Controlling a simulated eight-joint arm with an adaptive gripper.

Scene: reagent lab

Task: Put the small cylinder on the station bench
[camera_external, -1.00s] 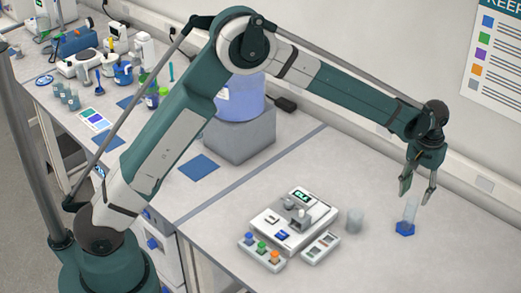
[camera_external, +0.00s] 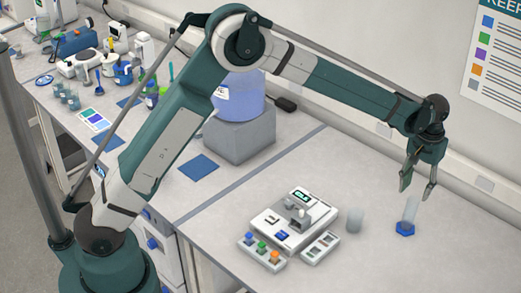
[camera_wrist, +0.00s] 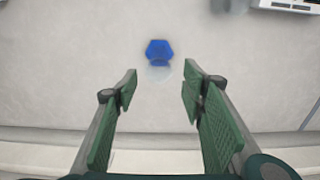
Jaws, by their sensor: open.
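The small cylinder (camera_external: 409,213) is clear with a blue hexagonal base and stands upright on the right-hand bench section (camera_external: 445,255). My gripper (camera_external: 417,194) is open and empty, pointing down just above the cylinder's top. In the wrist view the cylinder (camera_wrist: 159,70) and its blue base lie just beyond the gap between the open fingertips (camera_wrist: 160,78). I cannot tell whether a finger touches it. Another bench section (camera_external: 180,215) lies to the left, past a grey dividing strip.
A clear cup (camera_external: 355,219) stands left of the cylinder. Beyond it is a white device (camera_external: 293,221) with button panels. A blue container (camera_external: 240,97) sits on a grey block (camera_external: 240,136). Lab items crowd the far left. A blue mat (camera_external: 198,167) lies bare.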

